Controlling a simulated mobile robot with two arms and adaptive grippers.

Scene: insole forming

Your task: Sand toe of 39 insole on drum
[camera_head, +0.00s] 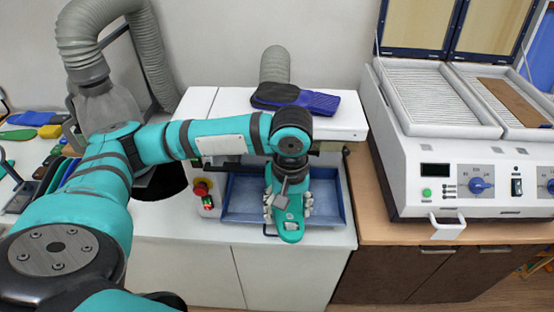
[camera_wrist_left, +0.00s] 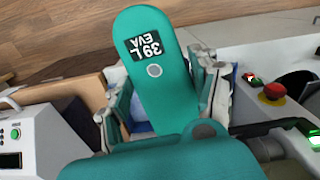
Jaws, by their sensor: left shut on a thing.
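My left gripper (camera_head: 289,207) is shut on a teal insole (camera_head: 290,232) in front of the white sanding machine (camera_head: 345,120). In the left wrist view the insole (camera_wrist_left: 160,85) carries a black label reading "39 L EVA". One rounded end sticks out beyond the fingers (camera_wrist_left: 163,100); the other end is hidden behind my gripper. The insole is over the blue tray (camera_head: 240,200) at the machine's front. The sanding drum cannot be made out clearly behind my arm. My right gripper is not in view.
A red stop button (camera_head: 201,188) is left of the tray. A white heating unit (camera_head: 465,170) with an open lid stands at the right. Several coloured insoles (camera_head: 48,131) lie at the far left.

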